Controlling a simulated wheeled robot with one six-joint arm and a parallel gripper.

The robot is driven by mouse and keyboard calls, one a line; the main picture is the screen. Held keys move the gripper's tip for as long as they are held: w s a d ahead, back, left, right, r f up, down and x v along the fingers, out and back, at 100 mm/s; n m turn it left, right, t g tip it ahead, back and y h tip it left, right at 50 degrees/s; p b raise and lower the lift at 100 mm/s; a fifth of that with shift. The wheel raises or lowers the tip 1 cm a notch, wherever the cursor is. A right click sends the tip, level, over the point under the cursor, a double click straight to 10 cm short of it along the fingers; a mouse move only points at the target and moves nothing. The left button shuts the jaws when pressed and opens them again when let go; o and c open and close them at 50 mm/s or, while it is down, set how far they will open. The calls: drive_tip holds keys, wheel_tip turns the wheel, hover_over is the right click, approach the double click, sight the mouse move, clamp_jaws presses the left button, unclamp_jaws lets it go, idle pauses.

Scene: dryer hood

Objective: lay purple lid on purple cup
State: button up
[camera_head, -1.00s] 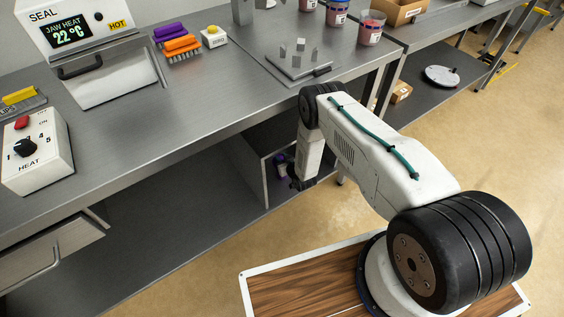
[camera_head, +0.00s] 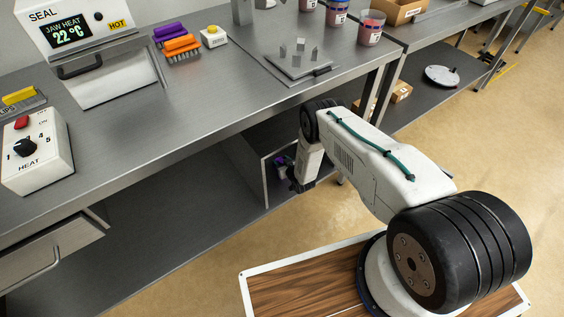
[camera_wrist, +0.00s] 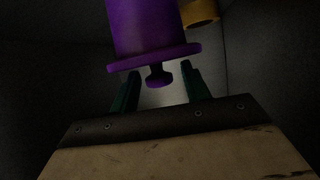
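In the wrist view the purple lid (camera_wrist: 154,56) shows as a wide flange with a small knob. It lies against the end of the purple cup (camera_wrist: 145,22) and looks square to it; any small gap cannot be seen. My gripper (camera_wrist: 160,72) has its two dark green fingers apart, one on each side of the knob, with a gap on both sides. In the head view a small patch of purple (camera_head: 281,161) shows inside the compartment below the bench, beside my gripper (camera_head: 294,184). Lid and cup cannot be told apart there.
A yellow round piece (camera_wrist: 200,12) is close behind the cup in the wrist view. Dark compartment walls enclose the space. In the head view the compartment's grey side panel (camera_head: 246,168) stands left of my gripper, and the bench top (camera_head: 215,100) is above.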

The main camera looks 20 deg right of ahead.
drive_tip(key=shift+s+r, duration=0.15)
drive_tip(key=shift+r, duration=0.05)
drive_tip(key=v, duration=1.1)
drive_tip(key=shift+s, duration=0.3)
